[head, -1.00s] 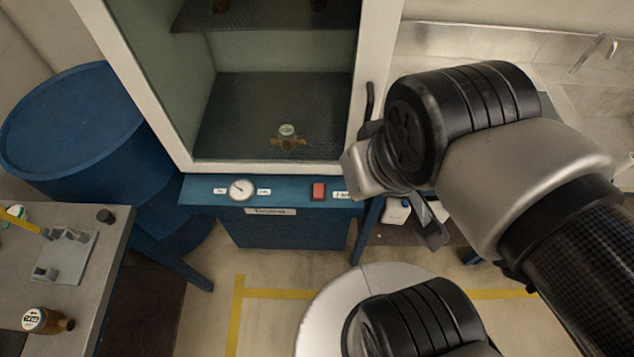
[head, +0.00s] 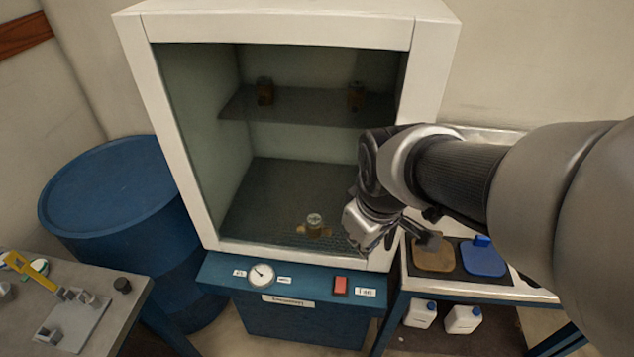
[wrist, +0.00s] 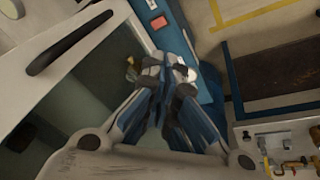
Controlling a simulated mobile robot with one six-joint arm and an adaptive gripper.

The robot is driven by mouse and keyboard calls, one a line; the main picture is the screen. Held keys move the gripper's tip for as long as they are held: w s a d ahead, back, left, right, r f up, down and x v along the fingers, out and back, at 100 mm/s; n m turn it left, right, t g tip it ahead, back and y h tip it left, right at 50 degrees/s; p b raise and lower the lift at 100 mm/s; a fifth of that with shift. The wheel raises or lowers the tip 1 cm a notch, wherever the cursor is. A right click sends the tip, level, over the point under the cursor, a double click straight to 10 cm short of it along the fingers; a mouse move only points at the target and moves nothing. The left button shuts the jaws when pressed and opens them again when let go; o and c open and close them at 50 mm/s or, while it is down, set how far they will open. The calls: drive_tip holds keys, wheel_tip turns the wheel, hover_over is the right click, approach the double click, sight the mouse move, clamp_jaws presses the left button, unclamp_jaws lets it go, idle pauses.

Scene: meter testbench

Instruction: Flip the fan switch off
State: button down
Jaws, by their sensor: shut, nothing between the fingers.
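The fan switch (head: 340,286) is a red rocker on the blue front panel (head: 215,272) below the white cabinet, just left of a small label that seems to read Fan. It also shows in the wrist view (wrist: 158,22), near the top. Which way it is tipped I cannot tell. My gripper (head: 368,248) is at the cabinet's lower right front corner, above and right of the switch and apart from it. In the wrist view my gripper (wrist: 172,85) has its fingers together with nothing between them.
The white cabinet (head: 175,120) is open at the front, with a brass meter (head: 313,226) on its floor and two on its shelf. A round dial (head: 261,275) sits left on the panel. A side table with a blue container (head: 484,258) stands right.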

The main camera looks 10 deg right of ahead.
drive_tip(key=w+f+n+g, duration=0.1)
drive_tip(key=w+f+n, duration=0.3)
drive_tip(key=w+f, duration=0.5)
drive_tip(key=n+b, duration=0.1)
drive_tip(key=n, duration=0.3)
hover_over(339, 280)
drive_tip(key=s, duration=0.2)
wheel_tip(339, 280, down, 12)
drive_tip(key=shift+w+a+f+g, duration=0.1)
drive_tip(key=shift+a+g, duration=0.25)
drive_tip(key=shift+g, duration=0.05)
drive_tip(key=f+b, duration=0.1)
drive_tip(key=f, duration=0.3)
drive_tip(key=w+f+b, duration=0.1)
drive_tip(key=f+b, duration=0.1)
drive_tip(key=f, duration=0.3)
drive_tip(key=f+b, duration=0.2)
drive_tip(key=f, duration=0.2)
drive_tip(key=shift+w+d+f, duration=0.25)
drive_tip(key=shift+f, duration=0.15)
drive_tip(key=shift+f, duration=0.1)
drive_tip(key=shift+w+f, duration=0.2)
drive_tip(key=shift+f, duration=0.1)
drive_tip(key=shift+s, duration=0.2)
